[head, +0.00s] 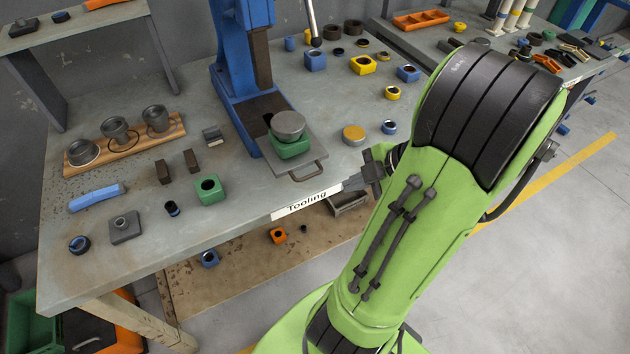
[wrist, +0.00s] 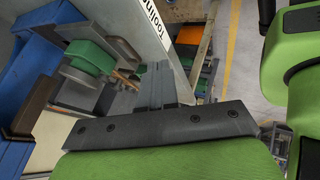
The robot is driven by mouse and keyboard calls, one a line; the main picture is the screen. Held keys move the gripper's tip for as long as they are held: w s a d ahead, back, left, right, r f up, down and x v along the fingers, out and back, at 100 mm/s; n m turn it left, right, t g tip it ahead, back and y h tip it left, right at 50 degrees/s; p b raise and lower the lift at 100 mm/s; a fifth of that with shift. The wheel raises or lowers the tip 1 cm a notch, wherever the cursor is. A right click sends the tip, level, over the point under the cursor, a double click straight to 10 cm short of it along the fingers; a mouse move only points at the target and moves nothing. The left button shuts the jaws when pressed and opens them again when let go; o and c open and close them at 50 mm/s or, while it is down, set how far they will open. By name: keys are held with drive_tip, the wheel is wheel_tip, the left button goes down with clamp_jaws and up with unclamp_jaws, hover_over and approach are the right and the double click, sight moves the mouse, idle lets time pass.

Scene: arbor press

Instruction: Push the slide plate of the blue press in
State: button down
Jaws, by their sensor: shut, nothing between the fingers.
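The blue press (head: 240,70) stands on the table, and it also shows at the left of the wrist view (wrist: 40,75). Its grey slide plate (head: 312,148) sticks out at the front, toward the table edge, with a bar handle (head: 308,174) on its front end. A green block (head: 291,149) sits on the plate with a round grey piece (head: 288,125) on top. The green block also shows in the wrist view (wrist: 90,56). My gripper (head: 354,182) is shut and empty, to the right of the handle by the table's front edge, apart from it. Its fingers show mid-frame in the wrist view (wrist: 160,80).
The "Tooling" label (head: 306,201) is on the table's front edge. A yellow-topped ring (head: 353,134) and a blue ring (head: 389,127) lie right of the plate. A green block (head: 209,189) and dark blocks (head: 191,159) lie left.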

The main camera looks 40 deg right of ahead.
drive_tip(key=w+a+f, duration=0.1)
drive_tip(key=w+f, duration=0.4)
drive_tip(key=w, duration=0.3)
drive_tip(key=shift+b, duration=0.35)
drive_tip(key=shift+w, duration=0.1)
